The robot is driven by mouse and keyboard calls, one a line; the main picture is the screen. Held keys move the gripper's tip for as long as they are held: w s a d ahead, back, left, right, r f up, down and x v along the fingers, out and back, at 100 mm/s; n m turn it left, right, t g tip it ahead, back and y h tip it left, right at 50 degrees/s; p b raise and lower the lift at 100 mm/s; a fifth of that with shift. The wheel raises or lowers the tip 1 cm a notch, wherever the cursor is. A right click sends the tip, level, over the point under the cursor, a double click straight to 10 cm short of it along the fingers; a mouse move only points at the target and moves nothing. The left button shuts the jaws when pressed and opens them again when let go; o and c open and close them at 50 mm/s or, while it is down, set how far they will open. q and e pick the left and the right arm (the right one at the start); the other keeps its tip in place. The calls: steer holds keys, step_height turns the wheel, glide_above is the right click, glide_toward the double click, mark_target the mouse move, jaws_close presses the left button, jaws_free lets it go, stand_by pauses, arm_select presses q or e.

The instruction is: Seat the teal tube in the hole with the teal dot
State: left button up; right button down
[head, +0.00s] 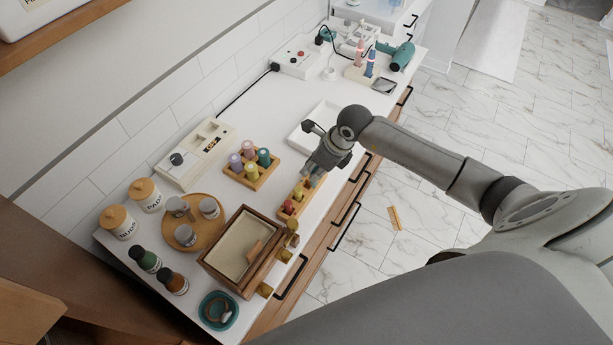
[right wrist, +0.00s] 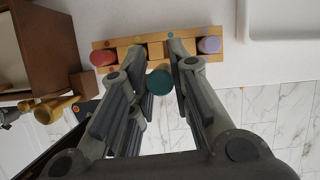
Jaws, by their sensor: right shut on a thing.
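My right gripper (head: 312,178) is shut on the teal tube (right wrist: 160,82), whose round teal end shows between the two fingers in the right wrist view. The narrow wooden rack (right wrist: 155,51) lies just beyond the tube in that view. A red tube (right wrist: 103,57) stands at its left end and a purple tube (right wrist: 209,45) at its right end. A small teal dot (right wrist: 171,35) shows on the rack's far edge, right of the middle. The tube appears just short of the rack; its lower end and height are hard to judge. My left gripper is out of view.
A wooden holder (head: 262,180) with several coloured tubes stands left of the rack in the head view. A wooden box (head: 208,257) with brass-coloured knobs is near the rack's front end. A white tray (head: 297,139) lies behind my gripper. The counter edge is close on the right.

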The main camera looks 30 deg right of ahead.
mark_target(303, 182)
steer(key=x, duration=0.1)
steer(key=b+x, duration=0.1)
steer(key=shift+w+d+f, duration=0.1)
steer(key=shift+w+f, duration=0.2)
steer(key=shift+w, duration=0.05)
steer(key=b+x, duration=0.2)
steer(key=d+b+x, duration=0.1)
steer(key=b+x, duration=0.1)
steer(key=x, duration=0.1)
steer(key=shift+w+f, duration=0.1)
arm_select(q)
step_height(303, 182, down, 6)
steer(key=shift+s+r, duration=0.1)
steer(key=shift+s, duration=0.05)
arm_select(e)
steer(key=shift+f, duration=0.15)
steer(key=c, duration=1.3)
jaws_free()
steer(key=shift+c, duration=0.2)
